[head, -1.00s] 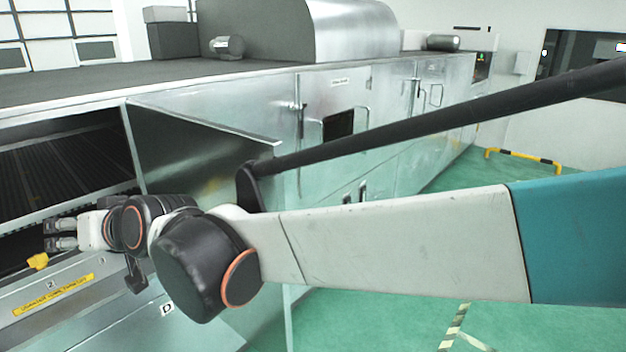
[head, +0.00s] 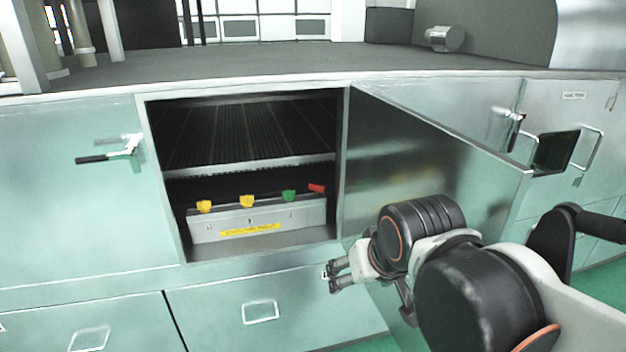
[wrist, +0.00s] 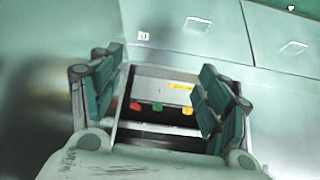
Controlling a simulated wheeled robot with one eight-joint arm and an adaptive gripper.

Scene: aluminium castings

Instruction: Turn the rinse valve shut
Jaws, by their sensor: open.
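A grey valve box (head: 293,217) with a yellow label sits inside the open cabinet bay. Along its top are two yellow handles (head: 204,206) (head: 246,201), a green handle (head: 289,196) and a red handle (head: 317,188) at the right end. The red one lies more sideways than the others. I cannot read which is the rinse valve. My gripper (head: 337,275) is open and empty, in front of and below the box's right end, apart from it. In the wrist view, red (wrist: 135,106), green (wrist: 158,106) and yellow (wrist: 187,111) handles show upside down between the open fingers (wrist: 162,62).
The cabinet door (head: 430,140) stands open right of the bay, close beside my arm. A drawer front with a handle (head: 260,312) lies below. A closed panel with a black-gripped latch (head: 110,152) is on the left. Dark rollers (head: 245,130) fill the bay's upper part.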

